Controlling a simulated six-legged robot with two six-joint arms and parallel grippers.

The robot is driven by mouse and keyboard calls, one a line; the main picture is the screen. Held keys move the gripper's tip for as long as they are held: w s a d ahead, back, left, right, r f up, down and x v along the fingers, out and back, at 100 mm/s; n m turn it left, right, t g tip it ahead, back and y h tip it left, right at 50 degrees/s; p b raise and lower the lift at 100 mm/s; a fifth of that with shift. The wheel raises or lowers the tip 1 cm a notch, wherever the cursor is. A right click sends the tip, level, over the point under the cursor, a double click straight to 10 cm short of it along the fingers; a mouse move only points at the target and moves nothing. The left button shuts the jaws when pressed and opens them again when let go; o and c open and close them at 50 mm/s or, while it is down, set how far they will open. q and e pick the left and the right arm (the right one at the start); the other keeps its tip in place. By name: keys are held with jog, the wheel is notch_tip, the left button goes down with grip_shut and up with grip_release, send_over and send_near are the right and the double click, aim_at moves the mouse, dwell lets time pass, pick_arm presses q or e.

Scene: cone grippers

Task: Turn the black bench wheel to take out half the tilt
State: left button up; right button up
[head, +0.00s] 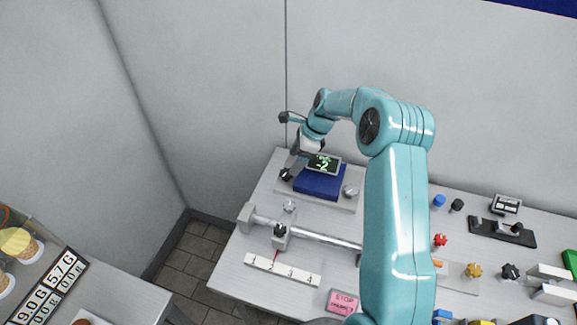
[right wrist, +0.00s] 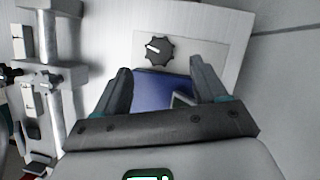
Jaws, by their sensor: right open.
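The black bench wheel (head: 286,175) sits at the left end of a pale plate (head: 340,203), beside a blue block (head: 318,184). It also shows in the right wrist view as a black knob (right wrist: 160,51) with a white pointer mark. A small display (head: 323,164) by the block reads -2 in green. My right gripper (head: 291,168) is close to the wheel. In the right wrist view its two fingers (right wrist: 160,75) are spread apart and empty, with the wheel just beyond the tips. My left gripper is not in view.
A grey knob (head: 351,190) is at the plate's right end. A metal rail (head: 320,238) with a black-knobbed slider (head: 280,232) runs in front. A white strip (head: 283,269) and a pink STOP card (head: 343,302) lie nearer. Several coloured knobs stand at the right.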

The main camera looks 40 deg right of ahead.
aim_at(287, 173)
jog(key=x, duration=0.5)
jog(key=shift+p, duration=0.4)
jog(key=shift+w+f, duration=0.15)
jog(key=shift+a, duration=0.1)
jog(key=shift+s, duration=0.25)
jog(key=shift+w, duration=0.1)
jog(key=c, duration=1.1)
jog(key=shift+o, duration=0.2)
jog(key=shift+w+f+n+b, duration=0.1)
jog(key=shift+n+b, duration=0.4)
jog(key=shift+n, duration=0.1)
jog(key=o, duration=1.1)
jog(key=shift+c, duration=0.2)
